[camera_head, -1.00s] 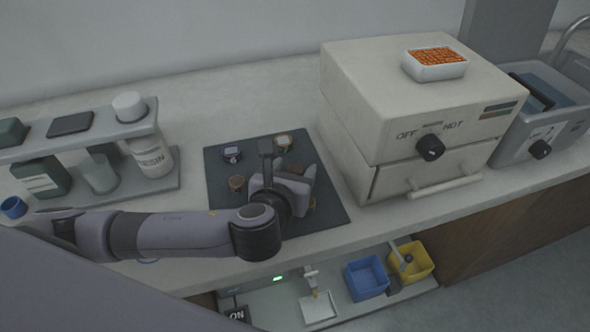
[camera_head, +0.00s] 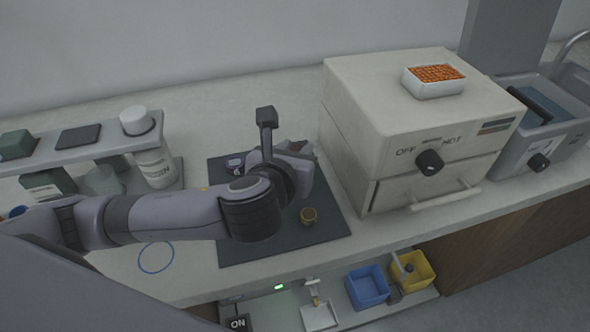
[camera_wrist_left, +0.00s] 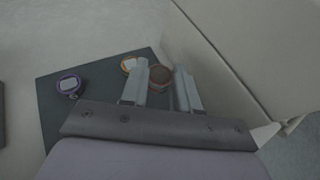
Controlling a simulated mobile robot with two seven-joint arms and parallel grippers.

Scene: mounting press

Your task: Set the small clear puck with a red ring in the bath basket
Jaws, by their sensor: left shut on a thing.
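My left gripper (camera_head: 298,150) is raised over the dark mat (camera_head: 333,222). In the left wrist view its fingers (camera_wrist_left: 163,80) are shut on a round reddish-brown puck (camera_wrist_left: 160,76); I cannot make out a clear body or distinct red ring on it. The arm hides this puck in the head view. My right gripper is not in view.
A large cream oven (camera_head: 350,110) with a white tray (camera_head: 440,84) on top stands between mat and bath. A shelf with bottles (camera_head: 135,120) stands left.

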